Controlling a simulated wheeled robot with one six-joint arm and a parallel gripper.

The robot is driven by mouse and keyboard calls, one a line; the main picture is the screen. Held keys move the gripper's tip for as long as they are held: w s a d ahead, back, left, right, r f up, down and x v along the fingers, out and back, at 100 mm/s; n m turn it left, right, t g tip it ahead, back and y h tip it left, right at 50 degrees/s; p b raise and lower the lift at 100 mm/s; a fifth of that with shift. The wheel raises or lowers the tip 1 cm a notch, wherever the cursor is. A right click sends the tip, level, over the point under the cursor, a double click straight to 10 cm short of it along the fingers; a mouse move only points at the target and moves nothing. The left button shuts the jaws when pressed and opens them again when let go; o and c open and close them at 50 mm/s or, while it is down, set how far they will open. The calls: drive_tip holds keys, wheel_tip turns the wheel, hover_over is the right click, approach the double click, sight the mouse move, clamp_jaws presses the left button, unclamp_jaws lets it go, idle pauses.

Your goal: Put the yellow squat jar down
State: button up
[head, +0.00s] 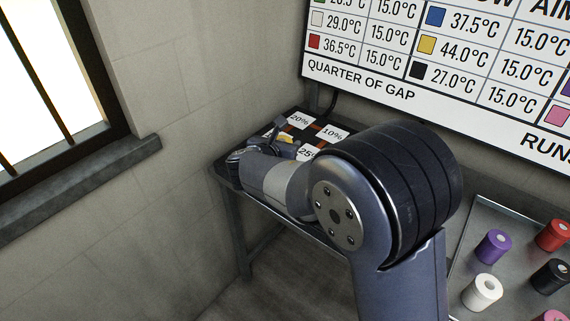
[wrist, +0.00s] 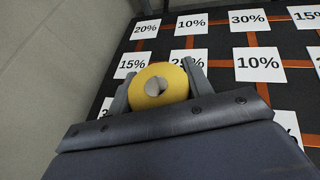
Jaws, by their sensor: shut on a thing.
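The yellow squat jar (wrist: 150,92) shows in the wrist view as a round yellow body with a grey centre on its end. My gripper (wrist: 156,88) is shut on it, one finger on each side. In the head view only a sliver of yellow (head: 285,138) shows by my gripper (head: 279,134), at the left end of the table. Behind it is a black board (wrist: 217,42) with white percent cards and orange lines. The jar hides part of the cards near it. I cannot tell whether the jar touches the board.
A metal tray (head: 476,226) at the right holds several coloured jars, among them purple (head: 493,246), white (head: 482,292), red and black ones. A wall chart (head: 440,60) hangs above the table. A wall with a barred window (head: 50,85) stands close on the left.

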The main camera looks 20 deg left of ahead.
drive_tip(key=shift+f+b, duration=0.3)
drive_tip(key=shift+f, duration=2.6)
drive_tip(key=shift+f, duration=0.2)
drive_tip(key=o, duration=1.1)
drive_tip(key=shift+c, duration=0.2)
drive_tip(key=shift+r, duration=0.15)
drive_tip(key=shift+s+r, duration=0.1)
drive_tip(key=shift+r, duration=0.1)
drive_tip(key=d+v, duration=0.1)
drive_tip(key=v, duration=1)
drive_tip(key=shift+s+a, duration=0.4)
drive_tip(key=shift+a, duration=0.05)
